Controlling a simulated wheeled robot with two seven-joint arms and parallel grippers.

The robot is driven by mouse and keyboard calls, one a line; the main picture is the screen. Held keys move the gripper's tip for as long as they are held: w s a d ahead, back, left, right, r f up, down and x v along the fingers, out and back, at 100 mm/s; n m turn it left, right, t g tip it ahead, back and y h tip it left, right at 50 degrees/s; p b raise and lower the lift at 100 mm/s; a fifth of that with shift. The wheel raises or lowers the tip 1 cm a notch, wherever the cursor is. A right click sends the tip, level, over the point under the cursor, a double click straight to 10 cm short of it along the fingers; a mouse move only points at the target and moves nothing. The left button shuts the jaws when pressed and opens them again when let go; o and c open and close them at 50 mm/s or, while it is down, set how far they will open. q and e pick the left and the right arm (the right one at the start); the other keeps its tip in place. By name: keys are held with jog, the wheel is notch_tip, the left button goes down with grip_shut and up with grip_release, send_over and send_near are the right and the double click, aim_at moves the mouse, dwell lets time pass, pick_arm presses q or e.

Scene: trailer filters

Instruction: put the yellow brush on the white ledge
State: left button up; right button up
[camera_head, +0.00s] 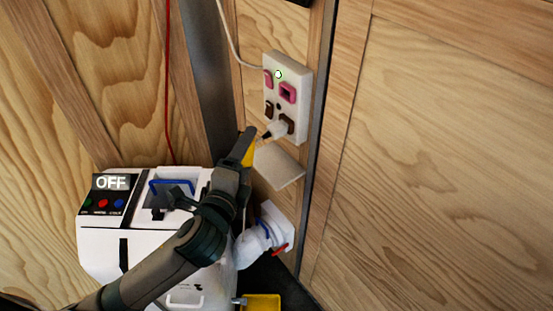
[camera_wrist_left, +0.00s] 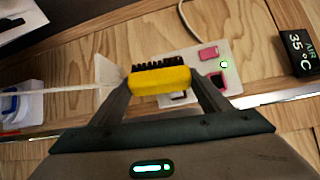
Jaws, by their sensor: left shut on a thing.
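My left gripper (camera_head: 248,145) is shut on the yellow brush (camera_wrist_left: 160,82). The brush sits crosswise between the two fingertips with its dark bristles facing away from the wrist. In the head view only a sliver of the brush (camera_head: 250,156) shows beside the fingers. The white ledge (camera_head: 279,166) is on the wall just right of the fingertips, below the socket panel. In the wrist view the ledge (camera_wrist_left: 107,72) appears just left of the brush. The brush looks close to the ledge; I cannot tell whether they touch. My right gripper is not in view.
A white socket panel (camera_head: 304,78) with pink sockets and a plug is above the ledge. A white machine (camera_head: 100,238) with an OFF display stands below my arm. A white pipe fitting (camera_head: 255,241) with a red handle and a yellow container (camera_head: 262,302) are lower down.

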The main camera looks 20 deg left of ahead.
aim_at(246, 163)
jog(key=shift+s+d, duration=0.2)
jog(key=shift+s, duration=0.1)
pick_arm(q)
jog(key=w+a+f+n+g+h+p, duration=0.1)
jog(key=w+a+f+g+h+p, duration=0.1)
jog(key=w+a+f+g+p, duration=0.3)
jog(key=a+f+n+g+h+p, duration=0.1)
jog(key=a+f+n+g+p, duration=0.15)
jog(key=f, duration=0.45)
jog(key=a+r+n+g+h+p, duration=0.2)
jog(key=a+r+n+g+p, duration=0.1)
jog(key=a+r+g+p, duration=0.1)
jog(key=a+r+g, duration=0.1)
jog(key=a+g, duration=0.1)
jog(key=a, duration=0.1)
jog(key=shift+s+a+n+h, duration=0.25)
jog(key=shift+n+h, duration=0.1)
jog(key=shift+h, duration=0.05)
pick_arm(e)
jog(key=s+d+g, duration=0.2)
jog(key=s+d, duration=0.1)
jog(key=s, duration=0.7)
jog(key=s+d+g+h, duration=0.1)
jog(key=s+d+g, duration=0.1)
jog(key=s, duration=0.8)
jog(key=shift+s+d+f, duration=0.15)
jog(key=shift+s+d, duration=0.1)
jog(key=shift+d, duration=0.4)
pick_arm(q)
jog(key=shift+r, duration=0.1)
